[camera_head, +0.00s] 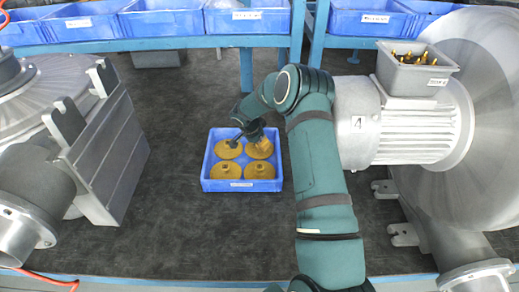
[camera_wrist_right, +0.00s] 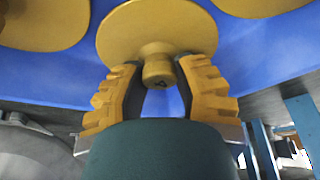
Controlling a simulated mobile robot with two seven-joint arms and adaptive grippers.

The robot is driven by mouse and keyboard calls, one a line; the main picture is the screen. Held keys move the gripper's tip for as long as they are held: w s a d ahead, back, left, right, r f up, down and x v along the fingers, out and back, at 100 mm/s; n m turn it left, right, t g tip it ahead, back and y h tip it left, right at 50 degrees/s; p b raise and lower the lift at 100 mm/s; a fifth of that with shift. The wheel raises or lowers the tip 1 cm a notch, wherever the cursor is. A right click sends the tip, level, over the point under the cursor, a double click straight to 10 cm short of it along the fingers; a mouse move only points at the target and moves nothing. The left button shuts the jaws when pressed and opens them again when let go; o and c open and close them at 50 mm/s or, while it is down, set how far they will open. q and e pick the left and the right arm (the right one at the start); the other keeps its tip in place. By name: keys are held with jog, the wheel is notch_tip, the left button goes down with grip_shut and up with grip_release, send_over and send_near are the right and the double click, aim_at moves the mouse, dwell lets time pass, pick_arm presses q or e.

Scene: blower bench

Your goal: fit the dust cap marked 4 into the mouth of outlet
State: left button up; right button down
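A blue crate (camera_head: 241,186) on the dark bench top holds several yellow dust caps, round with a central knob. My right gripper (camera_head: 254,140) reaches down over its upper right cap (camera_head: 262,150). A small dark mark shows on the knob's end, too small to read surely. I cannot tell whether this cap is lifted. The right blower (camera_head: 470,110) carries a label 4; its pipe end (camera_head: 480,278) is at the lower right. My left gripper is not in view.
Another blower (camera_head: 40,150) with a pipe end (camera_head: 22,232) stands at left. A grey box of small yellow parts (camera_head: 418,68) sits on the right motor. Blue bins (camera_head: 165,20) line the back shelf. Bench space around the crate is clear.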

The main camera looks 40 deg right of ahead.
dwell(0.4)
notch_tip(320, 180, up, 10)
jog(key=shift+p, duration=0.65)
dwell(0.4)
